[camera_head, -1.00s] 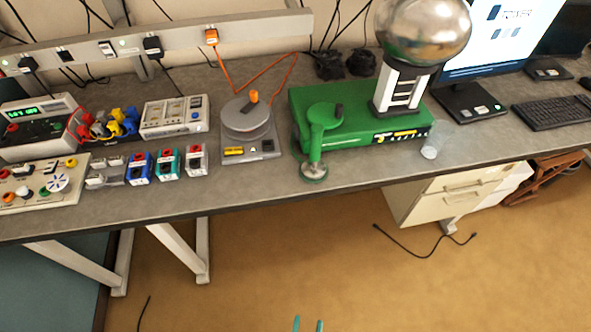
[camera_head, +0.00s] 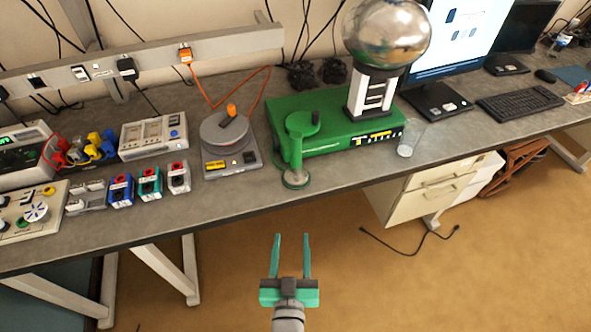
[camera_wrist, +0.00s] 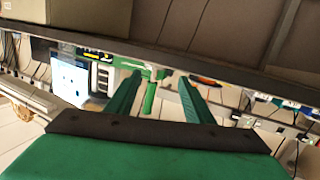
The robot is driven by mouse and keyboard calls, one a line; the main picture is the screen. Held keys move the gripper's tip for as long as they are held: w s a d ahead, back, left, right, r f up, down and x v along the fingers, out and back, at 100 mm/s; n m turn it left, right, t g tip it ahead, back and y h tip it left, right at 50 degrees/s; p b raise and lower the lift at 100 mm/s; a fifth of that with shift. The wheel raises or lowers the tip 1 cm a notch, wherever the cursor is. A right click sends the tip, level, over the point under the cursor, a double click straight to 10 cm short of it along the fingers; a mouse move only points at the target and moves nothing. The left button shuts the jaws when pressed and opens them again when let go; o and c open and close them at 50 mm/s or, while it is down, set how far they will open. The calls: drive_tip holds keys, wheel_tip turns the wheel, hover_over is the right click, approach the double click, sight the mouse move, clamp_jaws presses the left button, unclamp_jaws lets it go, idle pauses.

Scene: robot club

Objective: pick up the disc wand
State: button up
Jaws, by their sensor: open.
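My gripper (camera_head: 292,236) is open and empty, below and in front of the bench edge, fingers pointing towards the wand. In the wrist view a green upright piece (camera_wrist: 149,98), apparently the wand, shows between the open fingers (camera_wrist: 160,78), some distance beyond them.
A grey device with an orange-knobbed disc (camera_head: 222,130) stands left of the wand, and a clear cup (camera_head: 410,137) to the right. Small coloured blocks (camera_head: 150,184) lie further left. The bench front edge (camera_head: 240,212) lies between my gripper and the wand. A drawer unit (camera_head: 430,190) is under the bench.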

drive_tip(key=w+r+h, duration=0.1)
drive_tip(key=w+r, duration=0.5)
drive_tip(key=w, duration=0.2)
drive_tip(key=m+t+h, duration=0.1)
drive_tip(key=m+h, duration=0.1)
approach(298, 146)
drive_tip(key=w, duration=0.2)
drive_tip(key=w+d, duration=0.1)
drive_tip(key=w, duration=0.1)
drive_tip(key=shift+w+f, duration=0.15)
drive_tip(key=shift+w, duration=0.1)
drive_tip(key=w, duration=0.5)
drive_tip(key=shift+d, duration=0.4)
drive_tip(key=shift+w+f, duration=0.15)
drive_tip(key=shift+w, duration=1.35)
drive_tip(key=shift+w+f, duration=0.15)
drive_tip(key=shift+w, duration=1.3)
drive_tip(key=shift+d, duration=0.1)
clamp_jaws()
